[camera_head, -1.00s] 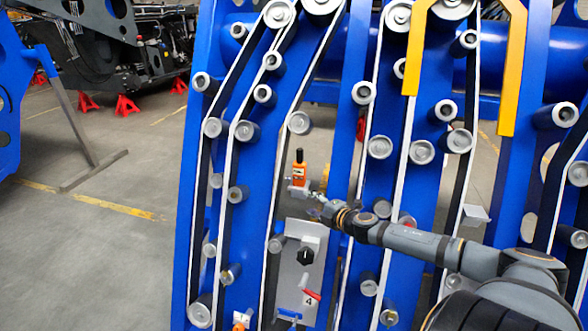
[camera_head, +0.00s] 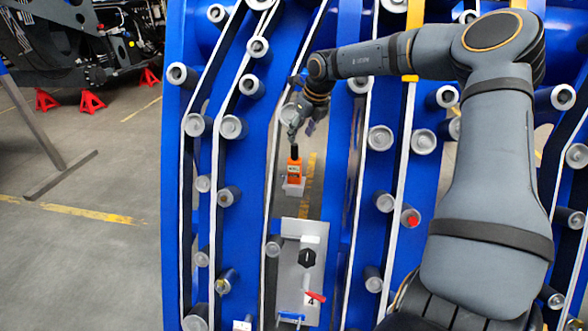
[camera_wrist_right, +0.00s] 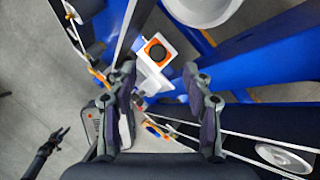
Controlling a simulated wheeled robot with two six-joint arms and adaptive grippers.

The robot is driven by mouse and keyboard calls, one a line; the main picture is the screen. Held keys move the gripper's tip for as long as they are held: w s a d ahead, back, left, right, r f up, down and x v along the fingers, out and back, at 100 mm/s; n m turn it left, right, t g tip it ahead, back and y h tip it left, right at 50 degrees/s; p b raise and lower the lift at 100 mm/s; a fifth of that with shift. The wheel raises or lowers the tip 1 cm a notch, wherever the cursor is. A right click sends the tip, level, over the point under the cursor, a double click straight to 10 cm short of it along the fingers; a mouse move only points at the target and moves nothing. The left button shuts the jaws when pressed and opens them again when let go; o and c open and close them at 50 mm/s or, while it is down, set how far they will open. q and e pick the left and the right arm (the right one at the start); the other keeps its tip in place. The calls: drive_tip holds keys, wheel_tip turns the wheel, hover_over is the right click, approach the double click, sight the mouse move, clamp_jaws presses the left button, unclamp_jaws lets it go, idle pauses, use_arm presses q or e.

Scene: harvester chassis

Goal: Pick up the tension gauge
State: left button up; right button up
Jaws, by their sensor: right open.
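The tension gauge (camera_head: 294,172) is a small orange block with a black upper part. It stands upright in a pale holder (camera_head: 293,187) on the blue chassis in the head view. In the right wrist view the gauge (camera_wrist_right: 158,50) shows from above as an orange square with a black round top, in its white holder. My right gripper (camera_head: 299,130) is above the gauge, pointing down. In the right wrist view its fingers (camera_wrist_right: 160,75) are spread, with nothing between them. A dark shape at the lower left, apparently my left gripper (camera_wrist_right: 58,138), is too small to read.
Belts and grey rollers (camera_head: 233,127) line the blue chassis (camera_head: 180,210) on both sides of the gauge. A grey panel (camera_head: 290,270) with a black knob and red lever sits below it. A yellow bracket (camera_head: 415,20) is at upper right. Open floor lies to the left.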

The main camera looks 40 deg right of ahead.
sight(295, 145)
drive_tip(key=shift+x, duration=1)
drive_tip(key=shift+w+f+p, duration=0.2)
drive_tip(key=shift+p, duration=0.1)
drive_tip(key=p+x, duration=0.1)
drive_tip(key=x, duration=0.3)
drive_tip(key=shift+a, duration=0.15)
drive_tip(key=shift+w+f, duration=0.3)
drive_tip(key=shift+f, duration=0.05)
drive_tip(key=shift+s+r, duration=0.1)
drive_tip(key=shift+s, duration=0.05)
drive_tip(key=shift+c, duration=1.8)
use_arm(q)
drive_tip(key=shift+w+d+r, duration=0.1)
drive_tip(key=shift+w+r, duration=0.1)
drive_tip(key=shift+r, duration=0.35)
drive_tip(key=shift+w+r, duration=0.15)
drive_tip(key=shift+r, duration=0.4)
use_arm(e)
clamp_jaws()
